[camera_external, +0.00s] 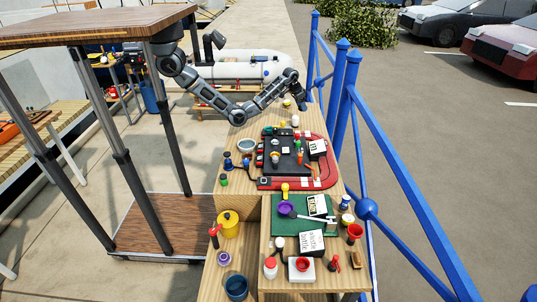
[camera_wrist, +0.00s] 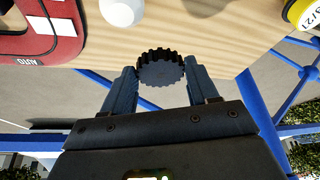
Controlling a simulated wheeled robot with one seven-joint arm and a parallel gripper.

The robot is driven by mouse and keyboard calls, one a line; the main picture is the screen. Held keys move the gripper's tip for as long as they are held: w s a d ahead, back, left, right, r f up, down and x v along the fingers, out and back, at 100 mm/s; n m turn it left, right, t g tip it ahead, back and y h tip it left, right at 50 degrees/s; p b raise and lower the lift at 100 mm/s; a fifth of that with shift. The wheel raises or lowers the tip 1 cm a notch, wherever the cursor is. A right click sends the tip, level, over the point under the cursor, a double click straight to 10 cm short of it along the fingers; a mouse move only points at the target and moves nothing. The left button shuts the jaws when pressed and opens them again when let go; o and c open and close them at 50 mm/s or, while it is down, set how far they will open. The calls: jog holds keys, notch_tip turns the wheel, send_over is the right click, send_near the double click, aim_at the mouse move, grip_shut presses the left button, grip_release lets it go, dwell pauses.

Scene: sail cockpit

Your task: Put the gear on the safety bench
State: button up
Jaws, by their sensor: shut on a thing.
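A dark toothed gear (camera_wrist: 160,68) sits between the two fingers of my gripper (camera_wrist: 160,75) in the wrist view, and the gripper is shut on it. Pale wood shows behind the gear; I cannot tell whether they touch. In the external view my gripper (camera_external: 299,97) is over the far right end of a long wooden bench (camera_external: 262,122), close to the blue railing. The gear cannot be made out there. No label tells which surface is the safety bench.
A red tray (camera_external: 331,168) with a dark board and several small items lies on the bench. A green mat (camera_external: 290,228) with more items is nearer. A blue railing (camera_external: 343,85) runs along the right side. A white rounded object (camera_wrist: 121,10) is near the gear.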

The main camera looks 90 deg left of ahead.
send_over(303, 116)
jog(key=s, duration=0.1)
jog(key=f, duration=0.4)
jog(key=shift+d+f, duration=0.35)
jog(key=shift+d, duration=0.05)
jog(key=shift+s+f+p, duration=0.1)
jog(key=shift+f+p, duration=0.4)
jog(key=shift+f, duration=1.5)
jog(key=shift+f, duration=0.2)
jog(key=o, duration=1.2)
jog(key=shift+c, duration=0.2)
jog(key=v, duration=1.2)
jog(key=shift+r, duration=0.15)
